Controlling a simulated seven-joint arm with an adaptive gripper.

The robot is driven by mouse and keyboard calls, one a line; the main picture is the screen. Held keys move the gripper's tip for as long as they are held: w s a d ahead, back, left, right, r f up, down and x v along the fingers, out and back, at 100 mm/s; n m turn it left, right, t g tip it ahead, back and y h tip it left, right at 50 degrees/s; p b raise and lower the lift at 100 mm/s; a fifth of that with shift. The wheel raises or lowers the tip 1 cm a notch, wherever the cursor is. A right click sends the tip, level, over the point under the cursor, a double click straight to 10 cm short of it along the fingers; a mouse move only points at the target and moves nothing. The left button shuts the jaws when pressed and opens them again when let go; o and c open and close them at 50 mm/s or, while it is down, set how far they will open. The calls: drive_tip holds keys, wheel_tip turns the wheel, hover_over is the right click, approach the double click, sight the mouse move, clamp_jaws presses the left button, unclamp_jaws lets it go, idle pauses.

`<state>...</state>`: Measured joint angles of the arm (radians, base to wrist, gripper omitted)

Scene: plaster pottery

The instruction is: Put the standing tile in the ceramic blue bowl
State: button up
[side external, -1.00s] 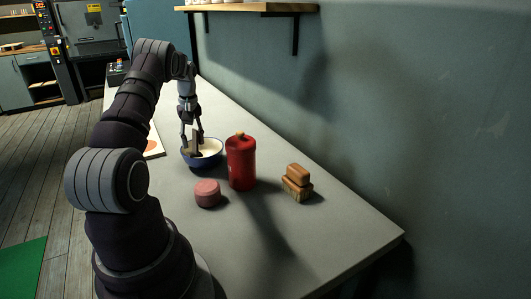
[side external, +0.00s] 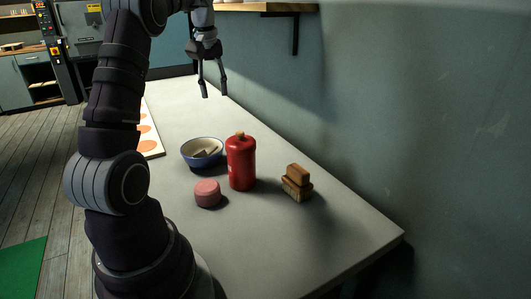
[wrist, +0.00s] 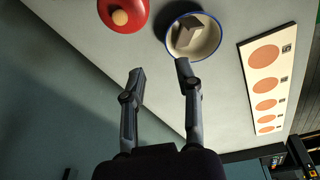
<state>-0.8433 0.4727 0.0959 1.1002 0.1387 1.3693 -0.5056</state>
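The blue bowl (side external: 193,160), dark blue outside and cream inside, stands on the table; its rim also shows in the wrist view (wrist: 215,48). A grey-brown tile (side external: 209,152) lies inside the bowl, and the wrist view shows it as a blocky piece (wrist: 188,36) resting against the cream inside. I cannot tell whether it is one piece or two. My gripper (side external: 214,95) is open and empty, raised well above the table behind the bowl. In the wrist view its two fingers (wrist: 160,72) are spread apart with nothing between them.
A red canister (side external: 241,164) with a tan knob stands close to the bowl's right. A pink round block (side external: 207,193) is in front. Stacked wooden brushes or blocks (side external: 297,184) stand to the right. A board with orange discs (wrist: 262,85) lies at the table's left edge. A wall bounds the right.

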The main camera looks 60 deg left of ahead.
drive_tip(key=w+d+r+m+t, duration=0.25)
drive_tip(key=d+m, duration=0.35)
drive_tip(key=d, duration=0.7)
drive_tip(key=s+d+f+m+t+h, duration=0.1)
drive_tip(key=s+d+f+m, duration=0.1)
drive_tip(key=d, duration=0.4)
drive_tip(key=s+d+f+m+t, duration=0.1)
drive_tip(key=s+d+f+m, duration=0.1)
drive_tip(key=s+d+m, duration=0.2)
drive_tip(key=d+m, duration=0.2)
drive_tip(key=d, duration=0.1)
drive_tip(key=shift+s+f+m+h, duration=0.3)
drive_tip(key=shift+s+m+h, duration=0.1)
